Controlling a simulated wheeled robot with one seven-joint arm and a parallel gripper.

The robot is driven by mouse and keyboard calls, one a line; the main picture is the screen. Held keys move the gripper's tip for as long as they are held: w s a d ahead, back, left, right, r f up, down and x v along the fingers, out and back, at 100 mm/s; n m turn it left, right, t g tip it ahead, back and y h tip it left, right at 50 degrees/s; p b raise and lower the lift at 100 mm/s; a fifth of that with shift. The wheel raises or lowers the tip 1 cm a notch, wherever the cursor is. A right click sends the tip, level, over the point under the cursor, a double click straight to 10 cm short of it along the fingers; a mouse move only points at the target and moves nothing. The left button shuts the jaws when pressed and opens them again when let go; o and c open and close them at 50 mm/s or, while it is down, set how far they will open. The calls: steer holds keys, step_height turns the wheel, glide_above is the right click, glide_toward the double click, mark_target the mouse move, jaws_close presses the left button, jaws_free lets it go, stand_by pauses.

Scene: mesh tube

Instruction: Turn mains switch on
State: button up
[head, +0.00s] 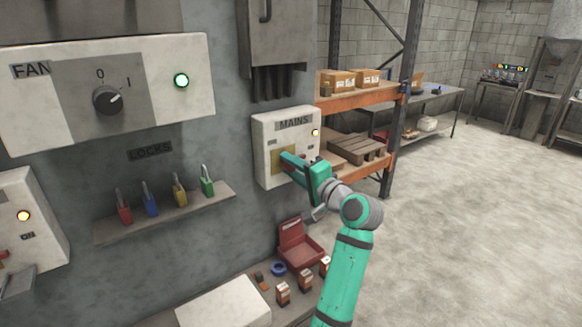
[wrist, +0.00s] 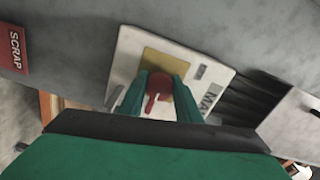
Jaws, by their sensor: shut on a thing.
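The mains box (head: 266,127) is a pale box labelled MAINS on the grey wall, with a yellow plate (head: 278,160) and a small lit pale-yellow lamp (head: 315,132). In the wrist view, the box (wrist: 128,50) and yellow plate (wrist: 163,60) are seen close up. The red mains switch (wrist: 152,103) stands in front of the plate, between my two green fingers. My gripper (head: 287,158) is at the front of the box and shut on the switch; it also shows in the wrist view (wrist: 158,97). In the head view my fingers hide the switch.
A fan panel (head: 180,110) with a black knob and green lamp is at upper left. An orange-beamed rack (head: 360,98) stands right of the box. Open floor (head: 480,220) lies to the right.

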stand_by(0.3)
steer(key=o, duration=1.1)
steer(key=shift+c, duration=0.2)
steer(key=v, duration=1.1)
